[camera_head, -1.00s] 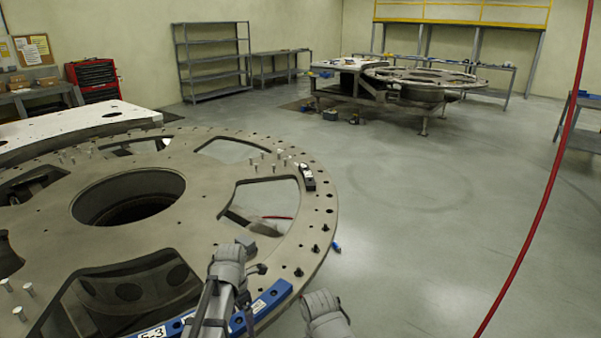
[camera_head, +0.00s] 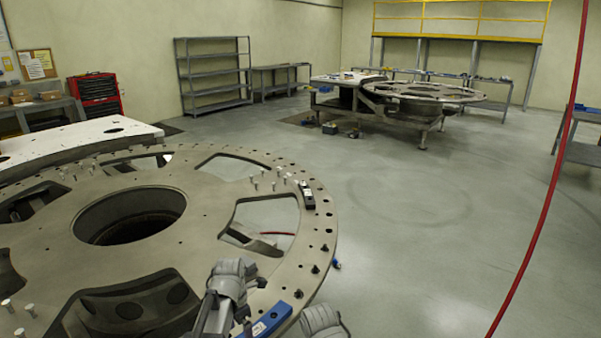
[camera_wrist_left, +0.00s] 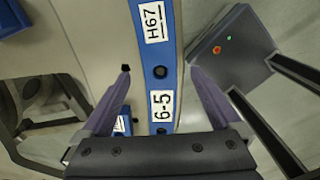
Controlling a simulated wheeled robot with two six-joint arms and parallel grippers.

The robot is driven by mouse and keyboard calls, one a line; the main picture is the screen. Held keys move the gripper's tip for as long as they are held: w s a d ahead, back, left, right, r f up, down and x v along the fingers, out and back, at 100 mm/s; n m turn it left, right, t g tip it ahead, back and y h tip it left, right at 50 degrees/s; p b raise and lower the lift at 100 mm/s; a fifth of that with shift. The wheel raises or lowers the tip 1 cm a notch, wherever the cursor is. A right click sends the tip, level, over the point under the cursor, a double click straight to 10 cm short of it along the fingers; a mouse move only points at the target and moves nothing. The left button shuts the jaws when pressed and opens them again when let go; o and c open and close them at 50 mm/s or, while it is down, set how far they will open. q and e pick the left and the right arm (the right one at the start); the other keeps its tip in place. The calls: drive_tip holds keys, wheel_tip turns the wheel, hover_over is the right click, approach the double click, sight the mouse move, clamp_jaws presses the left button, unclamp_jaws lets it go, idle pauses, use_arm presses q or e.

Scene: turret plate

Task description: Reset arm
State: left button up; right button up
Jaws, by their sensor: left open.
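My left arm (camera_head: 222,295) reaches in over the near edge of the large round turret plate (camera_head: 225,218). Its fingertips are not visible in the head view. In the left wrist view my left gripper (camera_wrist_left: 155,90) is open, with its two fingers on either side of a blue bar (camera_wrist_left: 163,103) labelled H67 and 6-5. I cannot tell whether the fingers touch the bar. The blue bar at the plate's rim also shows in the head view (camera_head: 268,321), partly behind the arm. Another grey arm part (camera_head: 322,321) shows at the bottom edge; no right gripper is visible.
Pins and dark bolts stand on the plate, with a small black block (camera_head: 307,195) on its rim. A red cable (camera_head: 541,205) hangs at the right. A second plate on a stand (camera_head: 425,92) is at the back.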

use_arm(q)
wheel_tip(320, 180, up, 4)
drive_tip(key=p, duration=0.3)
wheel_tip(320, 180, down, 8)
drive_tip(key=b, duration=0.8)
drive_tip(key=shift+f, duration=0.25)
wheel_tip(320, 180, up, 10)
drive_tip(key=p, duration=0.9)
drive_tip(key=shift+f, duration=0.2)
